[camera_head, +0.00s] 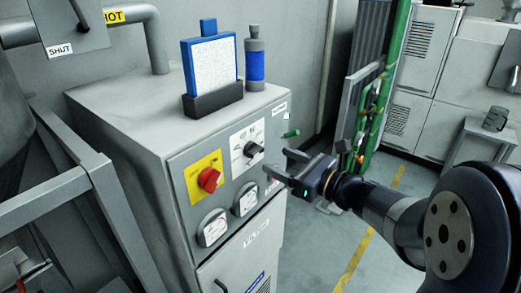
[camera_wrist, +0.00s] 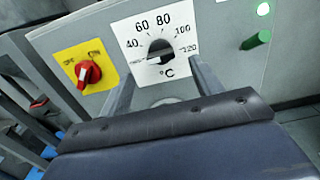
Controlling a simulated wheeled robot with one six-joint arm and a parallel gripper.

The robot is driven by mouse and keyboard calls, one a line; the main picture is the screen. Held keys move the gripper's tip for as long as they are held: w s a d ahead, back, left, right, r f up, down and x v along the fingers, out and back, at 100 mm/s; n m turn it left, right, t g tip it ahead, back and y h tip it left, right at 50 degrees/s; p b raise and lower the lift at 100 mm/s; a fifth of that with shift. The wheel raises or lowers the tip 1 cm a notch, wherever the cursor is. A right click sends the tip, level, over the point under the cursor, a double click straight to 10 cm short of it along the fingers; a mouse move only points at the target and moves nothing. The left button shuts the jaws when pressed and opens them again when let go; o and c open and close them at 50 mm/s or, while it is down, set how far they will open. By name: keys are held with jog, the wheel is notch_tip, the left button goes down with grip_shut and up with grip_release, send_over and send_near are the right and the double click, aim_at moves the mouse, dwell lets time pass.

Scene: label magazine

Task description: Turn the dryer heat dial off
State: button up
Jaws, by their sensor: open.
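The heat dial (camera_head: 251,149) is a black knob on a white plate on the front of the grey dryer cabinet (camera_head: 135,120). In the wrist view the dial (camera_wrist: 160,50) sits inside a scale with 40, 60, 80, 100, 120 and °C; its pale pointer mark seems to be at the lower left, below 40. My gripper (camera_head: 278,163) is open and empty, in front of the panel and just below and right of the dial. In the wrist view its two fingers (camera_wrist: 163,85) reach toward the dial from either side below, apart from it as far as I can tell.
A red switch (camera_head: 209,179) on a yellow plate is left of the dial. A green knob (camera_head: 290,134) protrudes at the right. A blue-framed filter (camera_head: 211,62) and blue cylinder (camera_head: 254,62) stand on top.

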aim_at(259, 152)
jog(key=x, duration=0.6)
jog(key=shift+w+a+p, duration=0.15)
jog(key=shift+a+p, duration=0.1)
jog(key=shift+p, duration=0.15)
jog(key=shift+c, duration=0.3)
jog(key=c, duration=0.9)
jog(key=shift+f, duration=0.1)
